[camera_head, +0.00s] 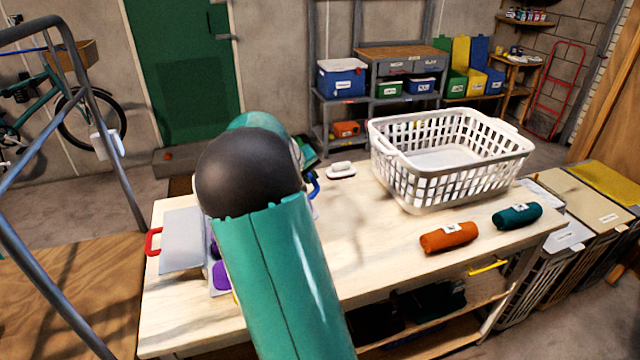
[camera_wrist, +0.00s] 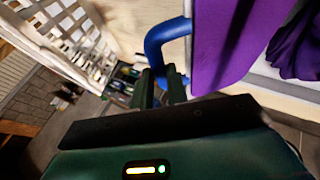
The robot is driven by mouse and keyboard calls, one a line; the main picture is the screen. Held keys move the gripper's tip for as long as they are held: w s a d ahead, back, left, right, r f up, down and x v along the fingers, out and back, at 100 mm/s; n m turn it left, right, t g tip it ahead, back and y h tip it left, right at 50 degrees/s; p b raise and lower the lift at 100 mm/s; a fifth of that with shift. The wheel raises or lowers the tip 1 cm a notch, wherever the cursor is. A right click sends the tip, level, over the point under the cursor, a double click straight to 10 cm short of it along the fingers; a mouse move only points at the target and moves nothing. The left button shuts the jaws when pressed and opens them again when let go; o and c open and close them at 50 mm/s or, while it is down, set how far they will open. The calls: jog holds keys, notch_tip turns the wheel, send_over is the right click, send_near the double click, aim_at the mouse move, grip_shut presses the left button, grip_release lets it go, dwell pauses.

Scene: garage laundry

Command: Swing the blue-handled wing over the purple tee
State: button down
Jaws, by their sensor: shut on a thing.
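The blue handle (camera_wrist: 166,38) of the wing sits between the fingers of my gripper (camera_wrist: 163,88) in the wrist view, and the gripper is shut on it. The blue handle also shows in the head view (camera_head: 314,186), just right of my arm. The purple tee (camera_wrist: 232,40) lies beside the handle as flat cloth, with bunched cloth farther right. In the head view, part of the purple tee (camera_head: 220,276) shows left of my arm. A grey wing (camera_head: 183,241) with a red handle (camera_head: 153,242) lies at the left. My arm hides most of the folding board and tee.
A white laundry basket (camera_head: 450,195) stands on the table (camera_head: 375,268) at the back right. An orange roll (camera_head: 449,238) and a teal roll (camera_head: 517,215) lie in front of it. A white brush-like object (camera_head: 341,171) lies near the back edge.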

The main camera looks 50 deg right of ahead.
jog(key=w+a+n+g+h, duration=0.1)
jog(key=w+a+h, duration=0.3)
jog(key=a, duration=0.3)
jog(key=w+a+n+g+h, duration=0.2)
jog(key=w+a+h, duration=0.2)
jog(key=a+h, duration=0.2)
jog(key=shift+w+a+r+g+h, duration=0.3)
jog(key=shift+w+a+h, duration=0.1)
jog(key=shift+a, duration=0.7)
jog(key=shift+f, duration=0.15)
jog(key=c, duration=1.6)
grip_release()
jog(key=shift+c, duration=0.2)
